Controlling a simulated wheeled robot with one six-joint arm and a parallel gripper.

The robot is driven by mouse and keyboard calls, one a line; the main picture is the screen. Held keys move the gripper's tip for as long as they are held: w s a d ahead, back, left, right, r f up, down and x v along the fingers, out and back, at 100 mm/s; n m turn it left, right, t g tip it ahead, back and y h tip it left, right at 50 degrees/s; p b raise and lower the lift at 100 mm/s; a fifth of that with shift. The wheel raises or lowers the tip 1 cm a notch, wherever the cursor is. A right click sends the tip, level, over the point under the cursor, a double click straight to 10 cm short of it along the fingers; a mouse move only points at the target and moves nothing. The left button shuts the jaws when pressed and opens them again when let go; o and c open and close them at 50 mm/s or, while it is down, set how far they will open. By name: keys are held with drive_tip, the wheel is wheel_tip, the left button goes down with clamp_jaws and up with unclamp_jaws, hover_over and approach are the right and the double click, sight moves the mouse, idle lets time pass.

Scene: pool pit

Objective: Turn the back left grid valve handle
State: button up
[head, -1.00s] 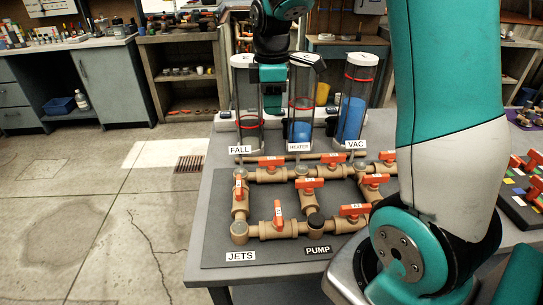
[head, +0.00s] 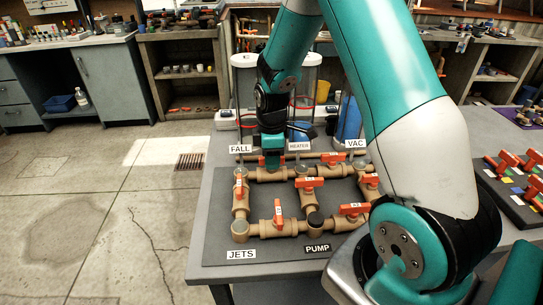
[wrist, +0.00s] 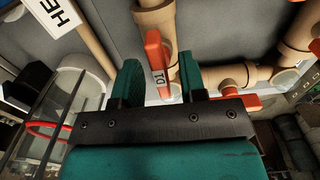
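The back left grid valve has an orange handle, marked D1 in the wrist view (wrist: 155,52). In the wrist view my gripper (wrist: 160,85) is open, with one teal finger on each side of the handle's near end and gaps showing. The tan pipe (wrist: 154,20) carrying the valve runs behind the handle. I cannot tell how deep the handle sits between the fingers.
Other orange-handled valves stand close by: one on the left pipe (head: 239,189), one at front (head: 278,212), one in the middle (head: 310,183). Clear cylinders (head: 245,90) rise behind the grid.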

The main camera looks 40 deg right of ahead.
clamp_jaws()
drive_tip(key=shift+m, duration=0.4)
drive_tip(key=m, duration=0.3)
drive_tip(key=shift+m+p, duration=0.3)
drive_tip(key=shift+m, duration=0.1)
drive_tip(key=m, duration=0.4)
drive_tip(key=m+p, duration=0.1)
drive_tip(key=m, duration=0.8)
drive_tip(key=shift+m, duration=0.3)
